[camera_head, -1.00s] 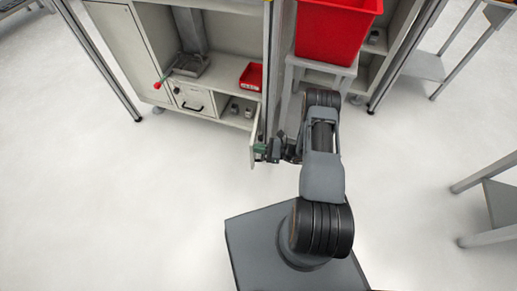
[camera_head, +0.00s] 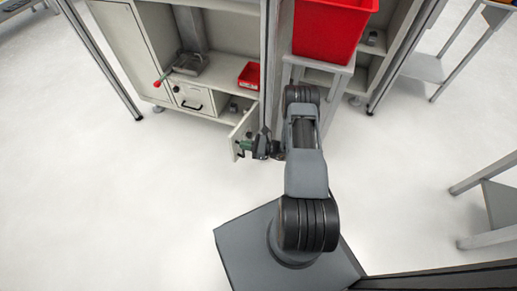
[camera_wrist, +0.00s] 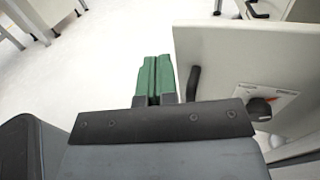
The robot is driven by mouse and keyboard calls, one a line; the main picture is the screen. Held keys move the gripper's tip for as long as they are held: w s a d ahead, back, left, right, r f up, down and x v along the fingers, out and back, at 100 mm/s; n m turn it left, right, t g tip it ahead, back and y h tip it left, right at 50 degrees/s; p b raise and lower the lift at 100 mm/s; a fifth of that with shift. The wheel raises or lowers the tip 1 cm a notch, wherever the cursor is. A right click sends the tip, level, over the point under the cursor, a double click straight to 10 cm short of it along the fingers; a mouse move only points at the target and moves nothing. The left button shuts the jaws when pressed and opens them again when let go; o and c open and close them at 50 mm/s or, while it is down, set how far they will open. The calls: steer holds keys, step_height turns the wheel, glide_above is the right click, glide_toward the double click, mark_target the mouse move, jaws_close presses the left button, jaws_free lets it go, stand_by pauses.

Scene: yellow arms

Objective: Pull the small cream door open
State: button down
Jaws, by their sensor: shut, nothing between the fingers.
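The small cream door (camera_head: 238,132) stands ajar at the lower right of the cabinet, its free edge out over the floor. In the wrist view its face (camera_wrist: 235,60) fills the right side, with a dark bar handle (camera_wrist: 193,84) near its left edge and a dark knob (camera_wrist: 262,108) on a label. My gripper (camera_head: 244,146) is at the door's outer face in the head view. In the wrist view its green fingers (camera_wrist: 155,78) are together and empty, just left of the handle. Whether they touch the door or handle is unclear.
The cabinet's open compartment holds a red bin (camera_head: 249,75) on a shelf and a drawer (camera_head: 190,98) with a black handle. A large red crate (camera_head: 329,27) stands on a grey stand to the right. The floor left of the door is clear.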

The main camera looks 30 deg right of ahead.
steer(key=s+d+p, duration=0.2)
steer(key=s+d, duration=0.6)
steer(key=s, duration=0.3)
steer(key=a+r+n+g+h+p, duration=0.25)
steer(key=r+n+g+p, duration=0.4)
steer(key=r, duration=0.85)
steer(key=a+r+n+g+h+p, duration=0.1)
steer(key=a+r+n+g+p, duration=0.45)
steer(key=r, duration=1.05)
steer(key=s+a+r+n+t+h+p, duration=0.1)
steer(key=s+r+n+h+p, duration=0.1)
steer(key=r+p, duration=0.4)
steer(key=s+a+r+n+t+h+p, duration=0.1)
steer(key=r+n+h+p, duration=0.4)
steer(key=r, duration=1.2)
steer(key=s+a+r+n+t+h+p, duration=0.1)
steer(key=s+r+n+t+h+p, duration=0.2)
steer(key=r+p, duration=0.5)
step_height(320, 180, up, 4)
steer(key=s+n+h, duration=0.1)
steer(key=s+n, duration=0.1)
steer(key=n, duration=0.1)
steer(key=shift+s+r, duration=0.2)
